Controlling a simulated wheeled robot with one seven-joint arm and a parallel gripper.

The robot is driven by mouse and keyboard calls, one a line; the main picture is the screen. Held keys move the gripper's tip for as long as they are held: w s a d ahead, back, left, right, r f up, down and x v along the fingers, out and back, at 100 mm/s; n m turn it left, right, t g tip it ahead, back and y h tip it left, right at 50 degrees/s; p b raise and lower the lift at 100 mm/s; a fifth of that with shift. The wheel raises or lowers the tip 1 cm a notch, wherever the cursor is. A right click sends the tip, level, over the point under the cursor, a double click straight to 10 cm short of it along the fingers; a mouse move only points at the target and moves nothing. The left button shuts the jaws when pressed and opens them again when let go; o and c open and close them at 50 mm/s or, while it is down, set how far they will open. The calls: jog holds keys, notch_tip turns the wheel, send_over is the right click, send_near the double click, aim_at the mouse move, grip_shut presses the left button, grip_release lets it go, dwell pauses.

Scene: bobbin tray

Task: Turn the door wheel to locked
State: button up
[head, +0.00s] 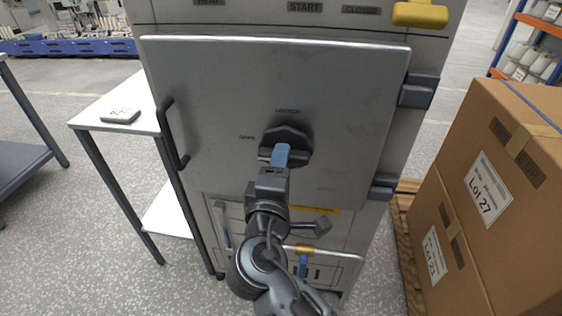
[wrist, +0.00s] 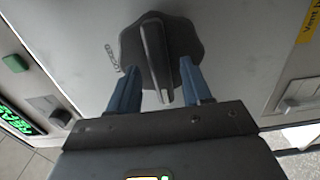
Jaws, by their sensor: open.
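The door wheel is a dark knob (head: 290,138) with a raised bar across it, on the grey door (head: 220,90). "LOCKED" is printed above it and "OPEN" to its left. In the head view the bar looks roughly level; its exact angle is partly hidden by my gripper. My gripper (head: 281,154) is in front of the wheel. In the wrist view my gripper (wrist: 160,72) is open, its blue fingers on either side of the near part of the wheel's bar (wrist: 156,55). Gaps show between bar and fingers.
A bar handle (head: 172,135) is on the door's left side, with hinges (head: 417,91) on the right. A yellow handle (head: 420,14) is at the top right. A white side table (head: 105,100) stands left; stacked cartons (head: 500,180) stand right.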

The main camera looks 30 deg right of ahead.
jog(key=shift+w+d, duration=0.15)
jog(key=shift+w, duration=0.05)
grip_shut()
dwell(0.4)
